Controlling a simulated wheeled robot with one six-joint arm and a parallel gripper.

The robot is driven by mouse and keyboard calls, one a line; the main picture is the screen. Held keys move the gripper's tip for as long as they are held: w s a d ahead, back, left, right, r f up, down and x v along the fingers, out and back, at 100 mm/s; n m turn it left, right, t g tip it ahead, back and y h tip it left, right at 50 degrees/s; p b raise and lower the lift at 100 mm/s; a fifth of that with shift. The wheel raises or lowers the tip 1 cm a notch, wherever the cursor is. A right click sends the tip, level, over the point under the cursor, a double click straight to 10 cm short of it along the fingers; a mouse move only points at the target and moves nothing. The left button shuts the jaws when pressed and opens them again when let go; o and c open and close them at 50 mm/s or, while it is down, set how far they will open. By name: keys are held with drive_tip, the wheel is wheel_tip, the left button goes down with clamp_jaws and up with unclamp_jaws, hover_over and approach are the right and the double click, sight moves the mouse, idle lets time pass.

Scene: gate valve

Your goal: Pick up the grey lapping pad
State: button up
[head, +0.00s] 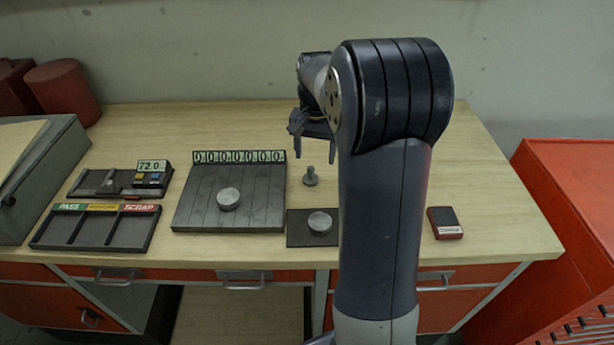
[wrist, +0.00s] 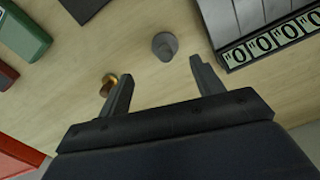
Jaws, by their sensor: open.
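The grey lapping pad appears to be the small grey round piece with an upright stem (head: 310,177), standing on the bench right of the grooved plate. In the wrist view the grey pad (wrist: 165,46) lies just beyond the fingertips, nearer the right finger. My gripper (head: 313,148) is open and empty, above and behind the pad in the head view. In the wrist view the gripper (wrist: 160,70) has nothing between its fingers. A similar brass piece (wrist: 108,84) stands by the left fingertip; my arm hides it in the head view.
The grooved plate (head: 189,215) carries a grey disc (head: 228,199). A dark mat (head: 296,231) holds another disc (head: 320,222). A red-and-black box (head: 445,223) stands at right; a green box (wrist: 20,36) shows in the wrist view. A sorting tray (head: 94,240) is at left. The back of the bench is clear.

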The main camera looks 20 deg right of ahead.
sight(311, 167)
drive_tip(key=shift+w+a+f+p, duration=0.1)
drive_tip(key=shift+a+f+p, duration=0.1)
drive_tip(key=shift+f, duration=0.95)
drive_tip(key=shift+a+f+p, duration=0.15)
drive_tip(key=shift+f+p, duration=0.1)
drive_tip(key=shift+f, duration=0.85)
drive_tip(key=shift+w+a+f+p, duration=0.1)
drive_tip(key=shift+a+f+p, duration=0.1)
drive_tip(key=shift+f, duration=0.95)
drive_tip(key=c, duration=1.1)
wheel_tip(311, 167, up, 10)
drive_tip(key=shift+r+b, duration=0.1)
drive_tip(key=shift+b, duration=0.45)
drive_tip(key=shift+c, duration=0.2)
drive_tip(key=o, duration=0.6)
drive_tip(key=shift+c, duration=0.2)
drive_tip(key=c, duration=0.4)
drive_tip(key=shift+s, duration=0.1)
